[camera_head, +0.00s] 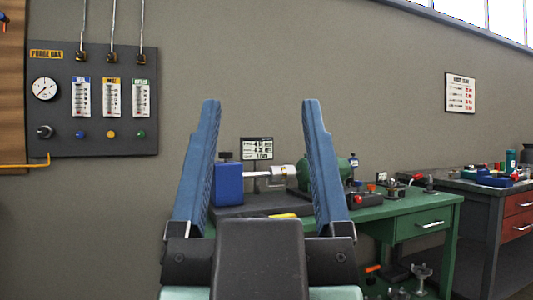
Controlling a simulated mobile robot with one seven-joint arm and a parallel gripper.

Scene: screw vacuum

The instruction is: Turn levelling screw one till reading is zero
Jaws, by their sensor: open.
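My gripper (261,102) stands open and empty in the foreground, its two blue fingers upright and wide apart. Between the fingers, on the green bench behind, a blue block (229,185) with a dark knob on top sits on a dark slab (236,210). A small dark-framed display (257,148) with several lines of digits stands behind it; the digits are too small to read surely. A pale cylinder on a shaft (283,171) lies to the right of the blue block. I cannot make out which part is levelling screw one; my gripper hides part of the bench.
The green bench (421,213) extends right, with a green machine (343,172) and small tools on it. A grey bench with red drawers (517,228) stands farther right. A purge gas panel (98,135) with gauges hangs on the left wall. Small items lie under the green bench.

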